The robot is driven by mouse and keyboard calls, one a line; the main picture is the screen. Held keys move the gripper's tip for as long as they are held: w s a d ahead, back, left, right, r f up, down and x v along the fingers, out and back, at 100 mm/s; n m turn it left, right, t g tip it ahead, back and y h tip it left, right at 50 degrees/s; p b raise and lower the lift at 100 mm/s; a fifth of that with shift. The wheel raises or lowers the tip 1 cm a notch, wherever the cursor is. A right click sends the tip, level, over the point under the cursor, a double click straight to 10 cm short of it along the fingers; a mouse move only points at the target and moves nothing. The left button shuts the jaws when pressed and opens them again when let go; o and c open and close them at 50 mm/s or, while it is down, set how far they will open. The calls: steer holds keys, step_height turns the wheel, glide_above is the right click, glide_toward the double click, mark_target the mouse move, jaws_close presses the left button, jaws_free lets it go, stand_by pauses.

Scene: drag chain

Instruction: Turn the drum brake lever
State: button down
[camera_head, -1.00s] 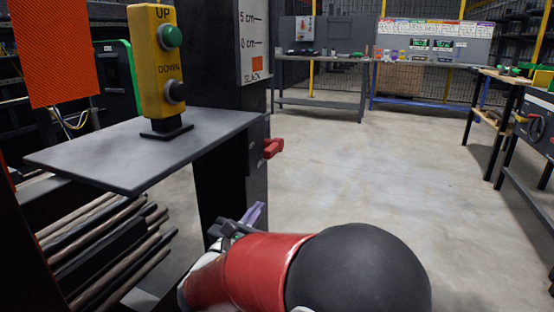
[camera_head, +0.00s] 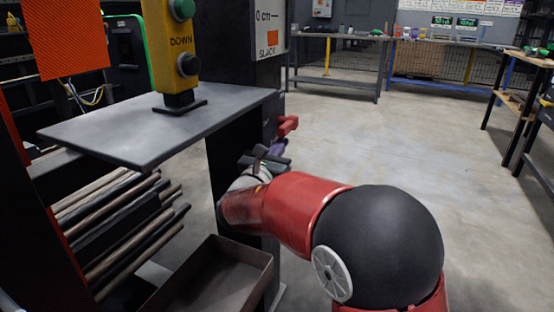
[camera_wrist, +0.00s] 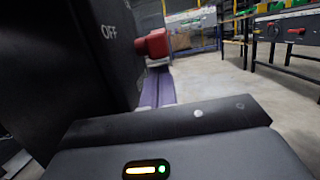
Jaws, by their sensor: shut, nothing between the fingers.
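The brake lever, a red handle (camera_head: 288,125), sticks out from the right side of the black column (camera_head: 235,165). In the wrist view the red handle (camera_wrist: 153,43) stands beside a dark face marked "OFF". My gripper (camera_head: 276,150) has purple fingers and is just below the handle in the head view. In the wrist view its fingers (camera_wrist: 158,88) look shut and empty, pointing away from the camera below the handle. Whether the fingertips touch the handle cannot be told. The lever's pivot is hidden.
A yellow UP/DOWN button box (camera_head: 172,50) stands on a grey shelf (camera_head: 130,135) left of the column. Several rods (camera_head: 125,215) and an open dark tray (camera_head: 215,275) lie below. Workbenches (camera_head: 340,75) stand at the back.

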mark_target(279, 130)
steer(key=shift+r, duration=0.25)
steer(key=shift+r, duration=0.1)
steer(key=shift+s+r+g+p, duration=0.15)
steer(key=shift+g+p, duration=0.25)
steer(key=shift+p, duration=0.45)
steer(key=shift+r+g+y+p, duration=0.3)
steer(key=shift+r+g+p, duration=0.1)
steer(key=shift+p, duration=0.2)
steer(key=shift+s+r+p, duration=0.1)
steer(key=shift+r+p, duration=0.05)
steer(key=shift+p, duration=0.15)
steer(key=shift+s+a+r+p, duration=0.1)
steer(key=shift+r+p, duration=0.4)
steer(key=shift+r, duration=0.7)
